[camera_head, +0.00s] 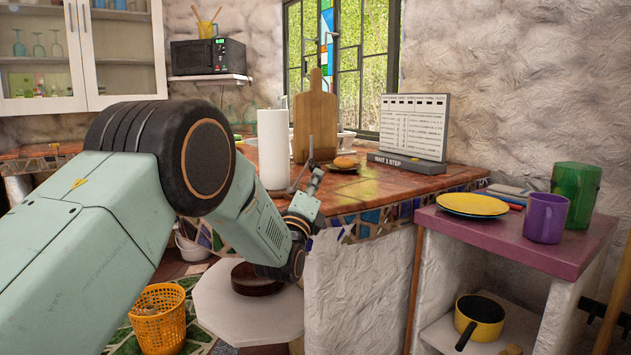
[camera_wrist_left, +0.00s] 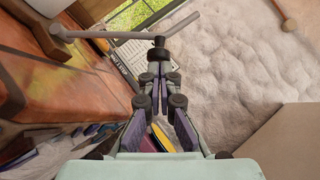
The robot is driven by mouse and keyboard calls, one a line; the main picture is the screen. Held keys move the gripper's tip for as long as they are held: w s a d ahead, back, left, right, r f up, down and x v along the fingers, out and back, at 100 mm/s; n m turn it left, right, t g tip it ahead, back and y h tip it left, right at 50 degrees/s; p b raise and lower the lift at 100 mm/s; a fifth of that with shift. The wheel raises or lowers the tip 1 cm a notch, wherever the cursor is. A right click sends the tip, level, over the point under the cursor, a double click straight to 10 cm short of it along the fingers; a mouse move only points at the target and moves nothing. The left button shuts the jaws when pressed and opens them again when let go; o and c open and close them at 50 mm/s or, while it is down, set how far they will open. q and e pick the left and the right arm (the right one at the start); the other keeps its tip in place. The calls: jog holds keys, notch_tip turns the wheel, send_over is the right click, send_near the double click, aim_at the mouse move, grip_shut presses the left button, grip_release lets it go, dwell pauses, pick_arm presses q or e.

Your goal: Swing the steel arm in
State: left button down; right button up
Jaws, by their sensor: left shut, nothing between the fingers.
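The steel arm is a thin grey bar (camera_wrist_left: 105,34), bent near its middle, that runs across the top of the left wrist view. A black round piece (camera_wrist_left: 158,48) shows at its middle. In the head view a thin grey rod (camera_head: 297,180) shows beside the paper roll, partly hidden by my gripper. My left gripper (camera_head: 316,178) is shut and empty at the counter's front edge, close to the rod. In the left wrist view my gripper's fingers (camera_wrist_left: 158,95) point toward the bar's middle. I cannot tell whether they touch it. My right gripper is not in view.
The tiled counter (camera_head: 375,190) bears a paper roll (camera_head: 272,150), a cutting board (camera_head: 315,120), a plated bun (camera_head: 345,162) and a grey sign (camera_head: 412,130). At right, a low shelf (camera_head: 480,228) holds a yellow plate (camera_head: 472,204) and cups. A yellow basket (camera_head: 160,325) stands below.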

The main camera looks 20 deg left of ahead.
pick_arm(q)
jog(key=w+a+r+n+g+y+p, duration=0.2)
jog(key=w+a+r+n+g+p, duration=0.2)
jog(key=p, duration=1.1)
notch_tip(320, 180, up, 4)
jog(key=a+n+g, duration=0.1)
jog(key=a+n, duration=0.1)
jog(key=n, duration=0.1)
jog(key=shift+w+f+p, duration=0.15)
jog(key=shift+w+p, duration=0.1)
jog(key=shift+p, duration=0.1)
jog(key=shift+r, duration=0.2)
jog(key=shift+d, duration=0.1)
